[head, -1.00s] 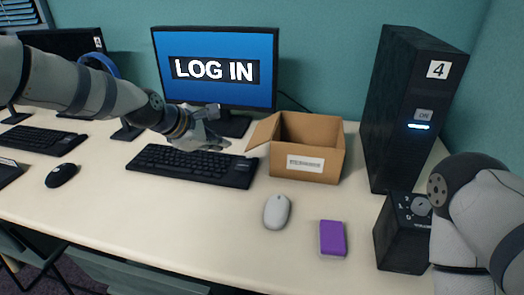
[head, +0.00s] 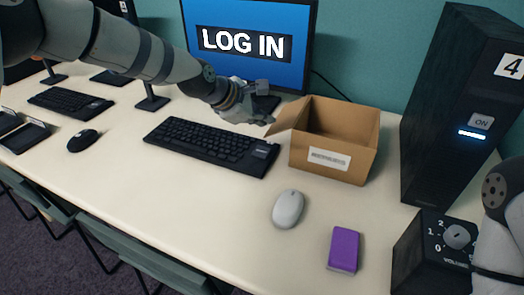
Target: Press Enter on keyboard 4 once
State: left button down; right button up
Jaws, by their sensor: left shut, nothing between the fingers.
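The black keyboard (head: 210,146) lies on the table in front of the monitor (head: 249,43), which reads "LOG IN". The black tower (head: 447,115) on the right carries a label with the number 4 (head: 512,66). My left gripper (head: 266,119) is shut and empty, just behind the keyboard's right end and left of the cardboard box. It appears raised above the table, apart from the keys. My right arm shows at the right edge, but its gripper is out of view.
An open cardboard box (head: 333,140) stands right of the keyboard. A grey mouse (head: 288,208), a purple block (head: 344,249) and a black volume box (head: 435,250) lie nearer. A second keyboard (head: 70,102) and black mouse (head: 83,140) are at left. The front middle table is clear.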

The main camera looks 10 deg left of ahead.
pick_arm(q)
jog(key=b, duration=0.1)
send_over(263, 153)
notch_tip(263, 153, down, 6)
jog(key=shift+r, duration=0.1)
jog(key=shift+f+b, duration=0.3)
jog(key=shift+f, duration=0.3)
pick_arm(e)
jog(key=shift+s+f+g, duration=0.4)
jog(key=shift+s+f, duration=0.7)
jog(key=shift+f, duration=0.1)
pick_arm(q)
jog(key=shift+f, duration=0.4)
pick_arm(e)
jog(key=shift+s+f, duration=0.1)
pick_arm(q)
jog(key=shift+f, duration=0.4)
pick_arm(e)
jog(key=shift+s+f, duration=0.1)
pick_arm(q)
jog(key=shift+r, duration=0.8)
pick_arm(e)
jog(key=shift+w+r, duration=0.35)
pick_arm(q)
jog(key=shift+r, duration=0.15)
